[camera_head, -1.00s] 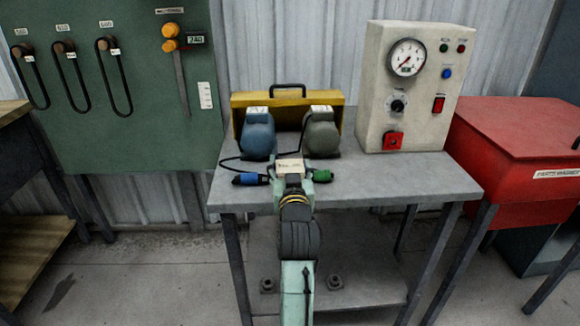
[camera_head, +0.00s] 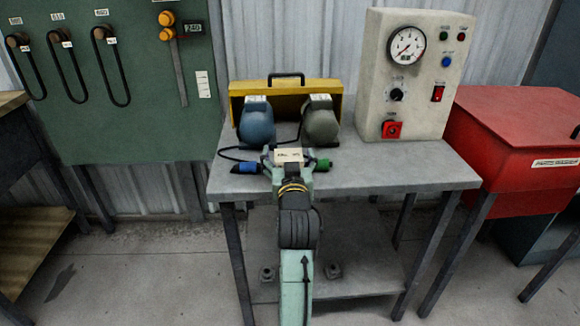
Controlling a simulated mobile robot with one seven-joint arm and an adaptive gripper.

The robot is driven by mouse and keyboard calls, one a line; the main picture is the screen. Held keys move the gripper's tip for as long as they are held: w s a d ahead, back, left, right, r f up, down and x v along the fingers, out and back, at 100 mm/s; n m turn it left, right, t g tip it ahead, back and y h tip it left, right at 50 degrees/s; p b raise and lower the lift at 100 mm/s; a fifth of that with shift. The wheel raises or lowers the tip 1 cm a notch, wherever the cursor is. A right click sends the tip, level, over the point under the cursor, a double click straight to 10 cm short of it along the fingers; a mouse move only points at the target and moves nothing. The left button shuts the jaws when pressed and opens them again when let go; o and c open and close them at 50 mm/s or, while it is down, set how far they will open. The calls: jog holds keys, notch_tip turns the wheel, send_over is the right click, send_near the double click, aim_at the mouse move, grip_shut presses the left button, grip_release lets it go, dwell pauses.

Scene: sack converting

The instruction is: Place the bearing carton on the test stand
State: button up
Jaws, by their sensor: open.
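A small cream carton with dark print, seemingly the bearing carton (camera_head: 288,155), is near the front edge of the grey steel test stand (camera_head: 410,172). My gripper (camera_head: 288,160) is open, with its pale green fingers spread to the left and right of the carton. I cannot tell whether they touch it. My arm reaches up from the bottom of the view and hides part of the stand's front edge. The carton's underside is hidden, but it appears to rest on the stand top.
Blue (camera_head: 256,124) and dark green (camera_head: 320,122) motors stand behind the carton, before a yellow case (camera_head: 285,88). A blue plug (camera_head: 247,168) and a green plug (camera_head: 322,164) flank my gripper. A gauge box (camera_head: 412,75) stands right. The stand's right front is clear.

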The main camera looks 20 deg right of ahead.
jog(key=p+v, duration=0.8)
jog(key=v, duration=0.3)
jog(key=shift+s, duration=0.3)
jog(key=shift+a, duration=0.1)
jog(key=shift+a, duration=0.1)
